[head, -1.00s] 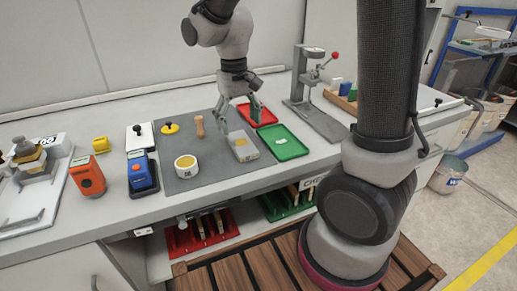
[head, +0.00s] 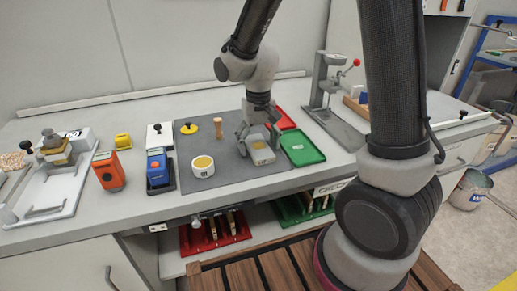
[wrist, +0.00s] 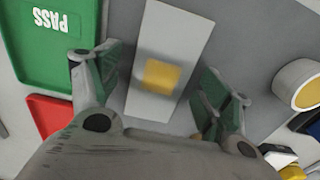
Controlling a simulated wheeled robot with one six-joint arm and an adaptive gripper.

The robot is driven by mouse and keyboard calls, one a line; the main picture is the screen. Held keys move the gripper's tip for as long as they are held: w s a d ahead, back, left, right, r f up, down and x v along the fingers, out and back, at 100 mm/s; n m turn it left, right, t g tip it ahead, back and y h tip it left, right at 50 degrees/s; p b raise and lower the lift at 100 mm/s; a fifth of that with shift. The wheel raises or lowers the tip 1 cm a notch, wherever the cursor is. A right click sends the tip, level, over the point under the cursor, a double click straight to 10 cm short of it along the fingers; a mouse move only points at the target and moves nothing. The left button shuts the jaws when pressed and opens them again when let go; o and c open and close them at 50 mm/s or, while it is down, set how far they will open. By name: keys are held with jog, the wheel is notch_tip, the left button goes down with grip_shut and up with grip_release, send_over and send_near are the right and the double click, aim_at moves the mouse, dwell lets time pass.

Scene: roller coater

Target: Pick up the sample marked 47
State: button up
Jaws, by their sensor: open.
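A pale rectangular block with a yellow patch (head: 262,154) stands on the grey mat (head: 222,187). In the wrist view the pale block (wrist: 168,45) lies between my fingers, with clear gaps on both sides. My gripper (head: 258,139) is open over this block and covers its back part; the wrist view shows the open gripper (wrist: 152,92) too. A round white tub with a yellow top (head: 203,167) stands to the left, with a dark marking that I cannot read. I see no readable 47 on either one.
A green tray (head: 302,148) marked PASS in the wrist view (wrist: 55,50) and a red tray (head: 284,119) lie right of the mat. A wooden-handled tool (head: 217,125), a yellow knobbed disc (head: 190,129) and a blue device (head: 157,169) stand nearby. A lever press (head: 325,82) stands behind.

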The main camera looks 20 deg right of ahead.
jog(key=c, duration=1.1)
jog(key=shift+r, duration=0.15)
